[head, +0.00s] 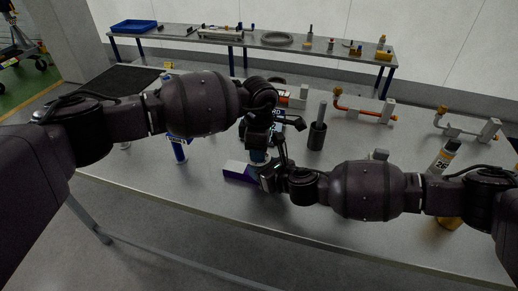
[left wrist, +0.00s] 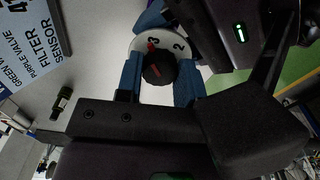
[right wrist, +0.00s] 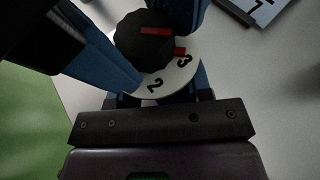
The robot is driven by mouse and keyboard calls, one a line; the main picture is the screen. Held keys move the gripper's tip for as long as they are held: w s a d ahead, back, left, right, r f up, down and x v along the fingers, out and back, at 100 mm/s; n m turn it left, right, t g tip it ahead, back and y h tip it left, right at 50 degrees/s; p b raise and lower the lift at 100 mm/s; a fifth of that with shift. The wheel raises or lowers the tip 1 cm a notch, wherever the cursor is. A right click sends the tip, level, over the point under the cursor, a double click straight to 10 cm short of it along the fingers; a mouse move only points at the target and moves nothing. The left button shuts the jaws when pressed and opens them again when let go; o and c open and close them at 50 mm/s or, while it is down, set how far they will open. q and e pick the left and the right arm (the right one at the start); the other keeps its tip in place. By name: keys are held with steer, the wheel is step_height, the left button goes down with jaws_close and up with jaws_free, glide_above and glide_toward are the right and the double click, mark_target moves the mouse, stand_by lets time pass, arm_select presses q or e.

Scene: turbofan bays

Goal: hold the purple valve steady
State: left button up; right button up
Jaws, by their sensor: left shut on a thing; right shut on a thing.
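A placard (left wrist: 35,42) naming the purple valve lies close by. A blue-and-white cylinder (head: 178,150) stands to the left, a dark holder with a grey rod (head: 317,134) behind right. Orange-ended pipes (head: 362,114) lie farther back. The front table strip is clear.

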stand_by(0.5)
arm_select(q)
steer(key=o, duration=0.9)
steer(key=shift+o, duration=0.2)
steer(key=shift+s+m, duration=0.1)
steer(key=shift+m, duration=0.9)
steer(key=m, duration=0.8)
steer(key=shift+m, duration=0.4)
step_height(320, 180, up, 14)
steer(key=w+n+h, duration=0.1)
steer(key=n, duration=0.6)
steer(key=shift+d+h, duration=0.25)
steer(key=shift+h, duration=0.15)
